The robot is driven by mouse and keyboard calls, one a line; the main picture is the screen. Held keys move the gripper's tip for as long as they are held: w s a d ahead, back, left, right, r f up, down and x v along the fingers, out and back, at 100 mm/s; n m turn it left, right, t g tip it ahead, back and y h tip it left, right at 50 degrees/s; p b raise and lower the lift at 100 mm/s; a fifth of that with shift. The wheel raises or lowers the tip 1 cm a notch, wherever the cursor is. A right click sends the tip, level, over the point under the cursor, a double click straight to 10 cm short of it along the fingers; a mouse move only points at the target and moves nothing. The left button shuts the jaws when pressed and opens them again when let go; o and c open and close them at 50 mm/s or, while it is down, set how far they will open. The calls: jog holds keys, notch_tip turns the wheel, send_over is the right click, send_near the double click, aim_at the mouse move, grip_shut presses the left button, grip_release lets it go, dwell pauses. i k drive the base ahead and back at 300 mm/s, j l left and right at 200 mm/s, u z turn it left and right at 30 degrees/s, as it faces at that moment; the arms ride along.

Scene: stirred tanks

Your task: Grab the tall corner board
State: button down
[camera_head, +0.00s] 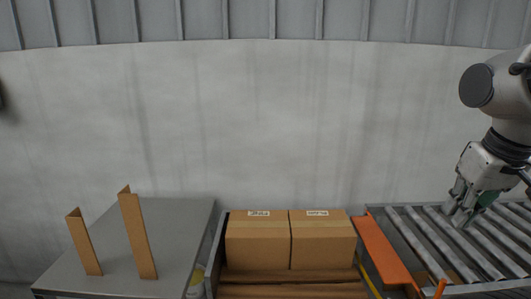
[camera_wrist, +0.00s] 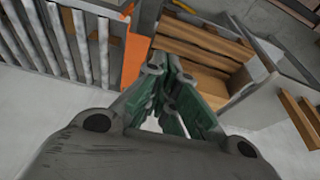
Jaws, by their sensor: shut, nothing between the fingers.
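The tall corner board (camera_head: 138,236) is a brown cardboard angle piece standing upright, slightly tilted, on the grey table at the left in the head view. A shorter corner board (camera_head: 85,243) stands to its left, apart from it. My gripper (camera_head: 456,218) is far to the right, above the roller conveyor, well away from both boards. In the wrist view my gripper (camera_wrist: 172,80) has its green-padded fingers together with nothing between them. Brown board pieces (camera_wrist: 299,120) show at that view's right edge; which board is which I cannot tell there.
The grey table (camera_head: 185,225) has free room right of the boards. Two cardboard boxes (camera_head: 258,240) sit on a brown slatted base in the middle. An orange plate (camera_head: 382,248) lies between them and the roller conveyor (camera_head: 428,243). A pale wall stands behind.

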aim_at(128, 202)
jog(key=u, duration=1.4)
jog(key=i+j+u, duration=0.2)
jog(key=i+u, duration=0.15)
jog(key=i, duration=0.2)
